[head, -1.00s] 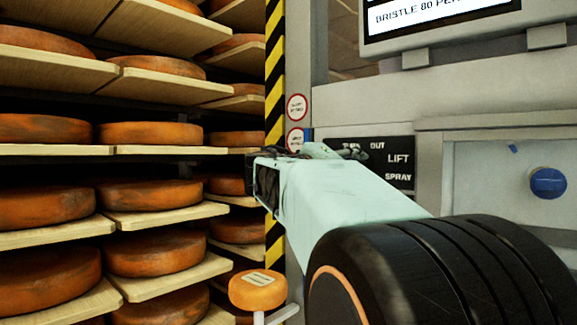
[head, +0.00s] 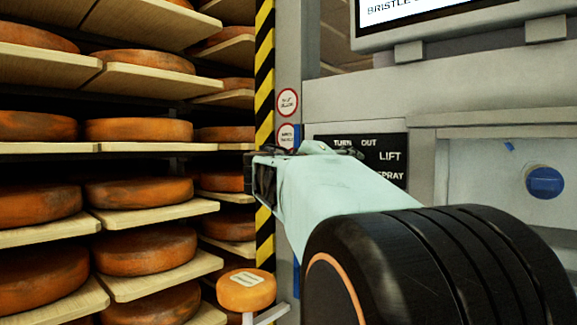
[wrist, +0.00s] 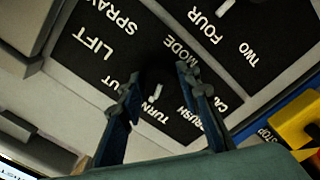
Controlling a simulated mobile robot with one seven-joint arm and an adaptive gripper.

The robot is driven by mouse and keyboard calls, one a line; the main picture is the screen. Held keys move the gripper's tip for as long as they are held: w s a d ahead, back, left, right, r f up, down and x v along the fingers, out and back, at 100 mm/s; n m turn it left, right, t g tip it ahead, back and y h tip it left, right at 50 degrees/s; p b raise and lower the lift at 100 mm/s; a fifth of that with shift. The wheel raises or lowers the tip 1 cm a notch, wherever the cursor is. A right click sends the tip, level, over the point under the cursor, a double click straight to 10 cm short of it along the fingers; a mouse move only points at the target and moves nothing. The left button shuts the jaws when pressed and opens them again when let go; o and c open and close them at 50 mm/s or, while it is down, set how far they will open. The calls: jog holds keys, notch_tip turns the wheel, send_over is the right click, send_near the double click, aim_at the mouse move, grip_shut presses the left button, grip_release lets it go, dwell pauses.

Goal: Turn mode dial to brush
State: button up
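The mode dial (wrist: 158,78) is a dark knob with a white pointer, on a black label plate (wrist: 92,52) in the wrist view. The plate reads SPRAY, LIFT, OUT, TURN, BRUSH and MODE, with one more label partly hidden. The pointer faces the TURN label. My gripper (wrist: 157,86) has its two fingers apart, one on each side of the dial. Contact with the dial cannot be made out. In the head view the plate (head: 386,145) shows behind my arm, which hides the dial; my gripper (head: 262,172) is seen from behind.
A second dial (wrist: 226,6) with FOUR and TWO labels is beside the mode plate. A blue knob (head: 545,182) is on the machine. Cheese shelves (head: 150,147) stand at left.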

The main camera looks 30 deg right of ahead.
jog(key=c, duration=0.7)
jog(key=shift+n, duration=0.3)
jog(key=shift+n+p, duration=0.9)
jog(key=shift+n, duration=3.1)
jog(key=o, duration=1.1)
jog(key=shift+o, duration=0.2)
